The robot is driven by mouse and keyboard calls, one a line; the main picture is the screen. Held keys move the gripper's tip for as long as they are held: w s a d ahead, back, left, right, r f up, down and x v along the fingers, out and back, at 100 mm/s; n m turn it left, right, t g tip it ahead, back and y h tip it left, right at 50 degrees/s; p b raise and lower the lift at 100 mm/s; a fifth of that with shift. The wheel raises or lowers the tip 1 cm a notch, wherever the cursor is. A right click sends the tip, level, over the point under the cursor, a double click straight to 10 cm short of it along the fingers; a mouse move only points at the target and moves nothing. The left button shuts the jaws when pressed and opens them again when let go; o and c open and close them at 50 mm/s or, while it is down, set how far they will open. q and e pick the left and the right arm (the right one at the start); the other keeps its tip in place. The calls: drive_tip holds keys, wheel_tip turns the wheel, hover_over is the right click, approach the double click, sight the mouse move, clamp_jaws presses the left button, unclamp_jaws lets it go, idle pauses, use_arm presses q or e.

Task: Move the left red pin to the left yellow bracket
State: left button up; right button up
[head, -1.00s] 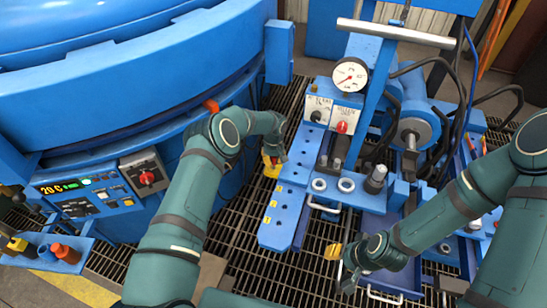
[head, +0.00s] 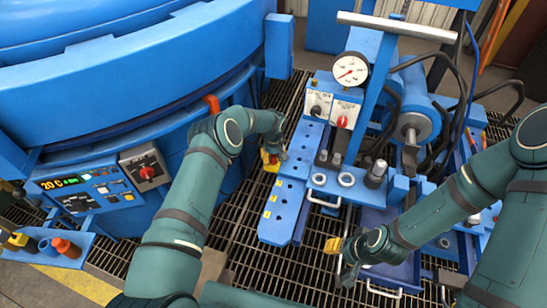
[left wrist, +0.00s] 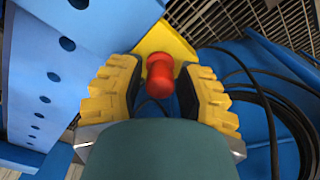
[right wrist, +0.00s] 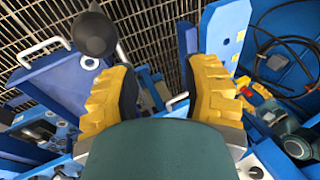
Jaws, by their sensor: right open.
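The red pin (left wrist: 160,75) stands at a yellow bracket (left wrist: 165,40) in the left wrist view. My left gripper (left wrist: 160,90) is open, with one yellow-padded finger on each side of the pin and a visible gap on both sides. In the head view my left gripper (head: 271,160) is low beside the long blue perforated plate, with a bit of red and yellow at its tips. The pin's lower end is hidden. My right gripper (right wrist: 160,90) is open and empty; in the head view it (head: 332,245) hangs over the floor grating.
The blue perforated plate (head: 272,215) lies right of my left gripper. The large blue furnace (head: 120,90) stands on the left. A gauge (head: 350,70) and a blue machine frame are on the right. Black cables (left wrist: 270,95) lie near the pin. A dark knob (right wrist: 93,35) is near my right gripper.

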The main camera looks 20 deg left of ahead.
use_arm(q)
drive_tip(key=shift+o, duration=0.3)
wheel_tip(320, 180, up, 12)
idle(0.5)
idle(0.5)
